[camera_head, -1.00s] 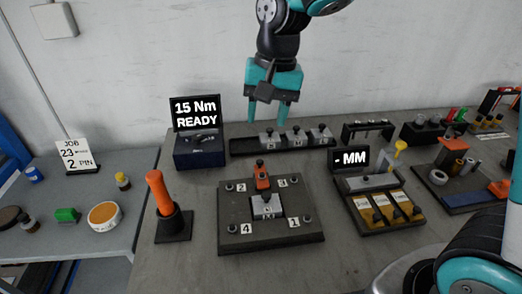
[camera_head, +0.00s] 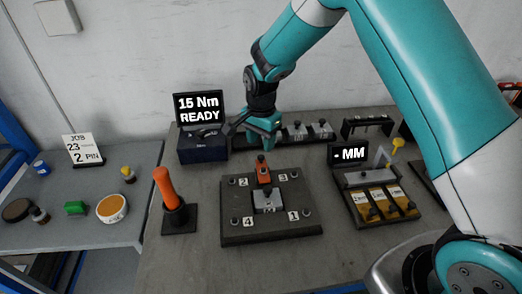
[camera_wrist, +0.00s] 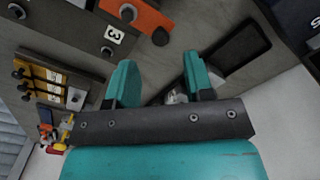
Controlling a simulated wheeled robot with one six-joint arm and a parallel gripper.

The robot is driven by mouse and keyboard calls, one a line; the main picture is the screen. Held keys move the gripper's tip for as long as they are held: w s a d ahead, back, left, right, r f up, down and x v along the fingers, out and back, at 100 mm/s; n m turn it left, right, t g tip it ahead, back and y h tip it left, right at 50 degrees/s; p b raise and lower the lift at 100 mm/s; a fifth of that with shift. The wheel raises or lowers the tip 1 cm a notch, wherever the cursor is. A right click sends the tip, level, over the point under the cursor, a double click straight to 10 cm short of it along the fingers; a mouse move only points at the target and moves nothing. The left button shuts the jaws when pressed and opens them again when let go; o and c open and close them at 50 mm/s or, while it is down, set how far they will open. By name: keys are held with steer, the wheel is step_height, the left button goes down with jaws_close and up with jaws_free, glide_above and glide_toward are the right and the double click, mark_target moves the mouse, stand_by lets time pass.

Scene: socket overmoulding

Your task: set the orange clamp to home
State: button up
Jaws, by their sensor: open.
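The orange clamp (camera_head: 263,169) stands at the back middle of the dark fixture plate (camera_head: 235,215), behind a grey block (camera_head: 267,200) marked with a label. It also shows in the wrist view (camera_wrist: 140,14) at the top, beyond the fingertips, with a dark knob at its end. My gripper (camera_head: 262,138) is low behind the clamp, near the left end of the back rack. In the wrist view its two teal fingers (camera_wrist: 158,72) are apart, with nothing held between them. They look apart from the clamp.
The dark rack (camera_head: 303,142) with grey blocks is beside my gripper. A torque display reading "15 Nm READY" (camera_head: 199,108) stands to the left. An orange-handled tool (camera_head: 166,188) sits in its holder, left of the plate. A gauge station (camera_head: 368,178) is at right.

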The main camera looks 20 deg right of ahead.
mark_target(261, 156)
steer(key=shift+f+p, duration=0.35)
steer(key=shift+f, duration=2.25)
